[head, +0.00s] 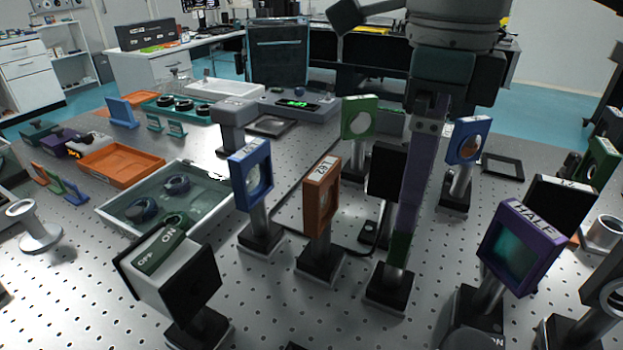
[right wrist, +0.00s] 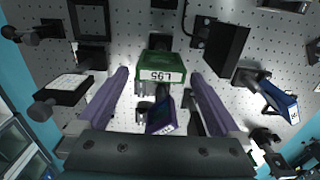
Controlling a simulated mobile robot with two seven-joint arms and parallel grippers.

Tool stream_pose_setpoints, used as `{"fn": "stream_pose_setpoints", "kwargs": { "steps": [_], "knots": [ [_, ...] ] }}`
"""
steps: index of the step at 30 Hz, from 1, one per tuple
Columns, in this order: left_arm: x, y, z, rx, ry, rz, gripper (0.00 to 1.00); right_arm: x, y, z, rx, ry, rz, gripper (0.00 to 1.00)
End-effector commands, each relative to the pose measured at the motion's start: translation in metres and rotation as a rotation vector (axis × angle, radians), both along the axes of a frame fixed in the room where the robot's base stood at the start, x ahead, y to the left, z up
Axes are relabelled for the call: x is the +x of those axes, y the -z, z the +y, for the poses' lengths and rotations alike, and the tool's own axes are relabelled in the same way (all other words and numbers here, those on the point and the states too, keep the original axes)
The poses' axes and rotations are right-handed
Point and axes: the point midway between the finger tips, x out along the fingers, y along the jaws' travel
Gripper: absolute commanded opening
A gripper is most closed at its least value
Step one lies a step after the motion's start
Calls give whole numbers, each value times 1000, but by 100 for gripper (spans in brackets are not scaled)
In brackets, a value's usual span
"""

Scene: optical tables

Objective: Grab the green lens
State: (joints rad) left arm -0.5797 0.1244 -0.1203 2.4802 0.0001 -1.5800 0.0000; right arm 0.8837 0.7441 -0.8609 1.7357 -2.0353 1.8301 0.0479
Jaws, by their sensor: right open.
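A green lens (right wrist: 163,66) with a white label shows in the right wrist view, lying between the two finger tips in the picture. There is a gap on each side of it. My right gripper (right wrist: 160,73) is open with nothing held. In the head view my right gripper (head: 402,240) points down over the table, its purple finger seen side-on. A green edge (head: 400,250) shows at the finger's end above a black base; the finger hides most of that piece. Another green-framed lens (head: 360,118) stands farther back. My left gripper is not in view.
Close around stand an orange lens (head: 322,197), a blue one (head: 251,175), a purple HALF frame (head: 519,241) and a black plate (head: 388,171). A blue mount (head: 468,140) is behind. Room between the posts is narrow.

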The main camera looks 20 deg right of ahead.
Motion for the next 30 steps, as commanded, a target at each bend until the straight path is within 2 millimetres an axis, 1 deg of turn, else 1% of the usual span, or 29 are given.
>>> {"fn": "stream_pose_setpoints", "kwargs": {
  "steps": [1, 5, 10, 12, 14, 17, 22, 23, 30],
  "knots": [
    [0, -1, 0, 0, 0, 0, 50, 0, 6, 0, 1, 0, 2, 100],
    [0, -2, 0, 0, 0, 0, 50, 0, 16, 1, 3, -1, 1, 100],
    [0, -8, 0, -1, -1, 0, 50, 0, 41, -1, 4, -1, 5, 100],
    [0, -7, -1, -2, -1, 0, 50, 0, 53, 0, 5, -1, 3, 100],
    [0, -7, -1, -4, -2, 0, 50, 0, 59, -1, 4, -2, 2, 100],
    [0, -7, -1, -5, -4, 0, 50, 1, 64, -1, 4, -2, 0, 100],
    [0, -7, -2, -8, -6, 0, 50, 1, 65, -1, 4, -3, -2, 100],
    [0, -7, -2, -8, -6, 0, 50, 1, 65, -1, 4, -3, -2, 99],
    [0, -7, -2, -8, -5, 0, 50, 1, 64, -1, 5, -3, -1, 72]
  ]
}}
